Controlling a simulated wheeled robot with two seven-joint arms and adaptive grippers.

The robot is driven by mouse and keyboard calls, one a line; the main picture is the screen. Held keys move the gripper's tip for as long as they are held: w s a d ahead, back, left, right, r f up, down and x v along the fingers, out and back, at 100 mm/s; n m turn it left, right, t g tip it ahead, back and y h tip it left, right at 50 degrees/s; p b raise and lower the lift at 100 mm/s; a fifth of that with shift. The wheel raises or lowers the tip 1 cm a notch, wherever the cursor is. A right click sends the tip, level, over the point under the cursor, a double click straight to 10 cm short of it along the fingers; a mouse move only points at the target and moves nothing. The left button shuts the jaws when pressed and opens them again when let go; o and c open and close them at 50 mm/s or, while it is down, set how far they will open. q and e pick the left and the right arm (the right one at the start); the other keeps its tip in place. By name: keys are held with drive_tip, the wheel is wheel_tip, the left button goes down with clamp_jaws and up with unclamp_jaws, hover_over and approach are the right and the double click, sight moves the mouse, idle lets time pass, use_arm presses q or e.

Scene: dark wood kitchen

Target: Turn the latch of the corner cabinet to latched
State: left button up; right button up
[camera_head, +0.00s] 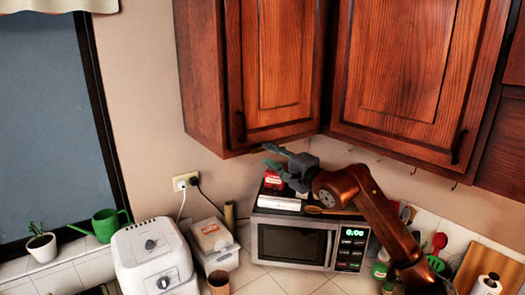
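The corner cabinet (202,70) is dark reddish wood and hangs on the wall. Its left door (284,55) is shut and has a dark vertical handle (241,127) near its lower left corner. I cannot make out a separate latch or its position. My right gripper (266,154) is just below the bottom edge of this door, in front of the wall and above the microwave. Its grey fingers point left, are spread apart and hold nothing. It is to the right of the handle and lower. My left gripper is not in view.
The microwave (290,243) stands under my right arm, with a red item (273,180) and other things on top. A second cabinet door (400,65) is at right. A white appliance (150,255) and a plastic box (212,238) stand at left.

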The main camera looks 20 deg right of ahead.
sight(260, 151)
drive_tip(key=shift+p+x, duration=0.3)
drive_tip(key=shift+x, duration=1.55)
drive_tip(key=shift+w+f, duration=0.1)
drive_tip(key=shift+f, duration=0.1)
drive_tip(key=shift+c, duration=0.7)
clamp_jaws()
